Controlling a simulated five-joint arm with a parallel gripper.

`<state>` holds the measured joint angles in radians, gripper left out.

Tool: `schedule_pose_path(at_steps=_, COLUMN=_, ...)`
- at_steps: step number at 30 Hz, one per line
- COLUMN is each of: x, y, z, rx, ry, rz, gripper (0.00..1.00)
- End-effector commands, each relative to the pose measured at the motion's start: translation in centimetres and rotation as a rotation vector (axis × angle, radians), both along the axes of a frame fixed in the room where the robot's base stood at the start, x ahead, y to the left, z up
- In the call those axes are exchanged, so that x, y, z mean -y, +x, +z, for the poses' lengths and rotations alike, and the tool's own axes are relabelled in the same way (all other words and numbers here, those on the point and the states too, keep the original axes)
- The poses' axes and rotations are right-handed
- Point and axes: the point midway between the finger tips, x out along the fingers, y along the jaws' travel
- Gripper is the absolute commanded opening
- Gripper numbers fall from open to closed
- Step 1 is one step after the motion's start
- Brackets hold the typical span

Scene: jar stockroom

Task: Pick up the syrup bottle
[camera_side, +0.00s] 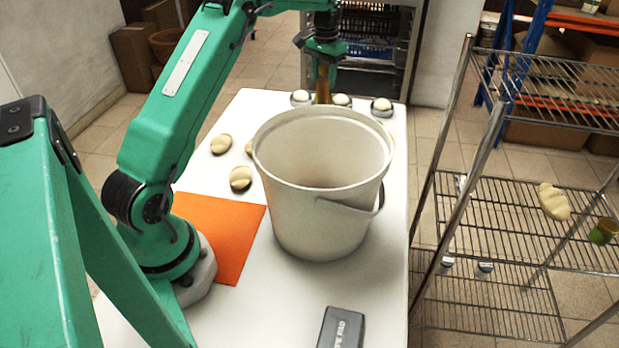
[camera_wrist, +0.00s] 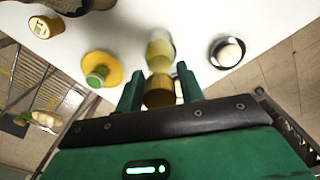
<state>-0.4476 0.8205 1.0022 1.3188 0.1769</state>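A slim amber bottle (camera_side: 322,88), which seems to be the syrup bottle, is upright at the far end of the white table, its lower part hidden behind the bucket. In the wrist view a pale yellow, blurred body (camera_wrist: 160,50) with a golden-brown top (camera_wrist: 160,91) lies between my fingers. My gripper (camera_wrist: 160,85) is around the bottle's upper part, one finger on each side. The fingers look very near or touching; I cannot tell whether they press on it. It also shows in the side view (camera_side: 323,62).
A large white bucket (camera_side: 300,228) stands mid-table in front of the bottle. White-topped jars (camera_side: 382,106) stand close by. Pale lumpy items (camera_side: 240,178) and an orange mat (camera_side: 222,232) lie left; a dark box (camera_side: 341,328) is in front. A wire rack (camera_side: 520,212) stands right.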

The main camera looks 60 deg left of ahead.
Motion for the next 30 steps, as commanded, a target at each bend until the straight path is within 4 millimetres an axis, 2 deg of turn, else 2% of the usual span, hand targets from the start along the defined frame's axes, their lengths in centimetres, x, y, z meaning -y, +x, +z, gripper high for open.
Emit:
schedule_pose_path(at_steps=1, x=0.0, y=0.0, z=0.0, rx=0.0, ry=0.0, rz=0.0, gripper=0.27)
schedule_pose_path(at_steps=5, x=0.0, y=0.0, z=0.0, rx=0.0, ry=0.0, rz=0.0, gripper=0.02)
schedule_pose_path(at_steps=6, x=0.0, y=0.0, z=0.0, rx=0.0, ry=0.0, rz=0.0, gripper=0.0)
schedule_pose_path(at_steps=21, x=0.0, y=0.1, z=0.5, rx=0.004, ry=0.002, rz=0.0, gripper=0.0)
schedule_pose_path(at_steps=26, x=-0.1, y=0.1, z=1.7, rx=0.006, ry=0.003, rz=0.0, gripper=0.0)
schedule_pose_path(at_steps=30, x=-0.1, y=0.1, z=3.4, rx=0.006, ry=0.003, rz=0.0, gripper=0.0)
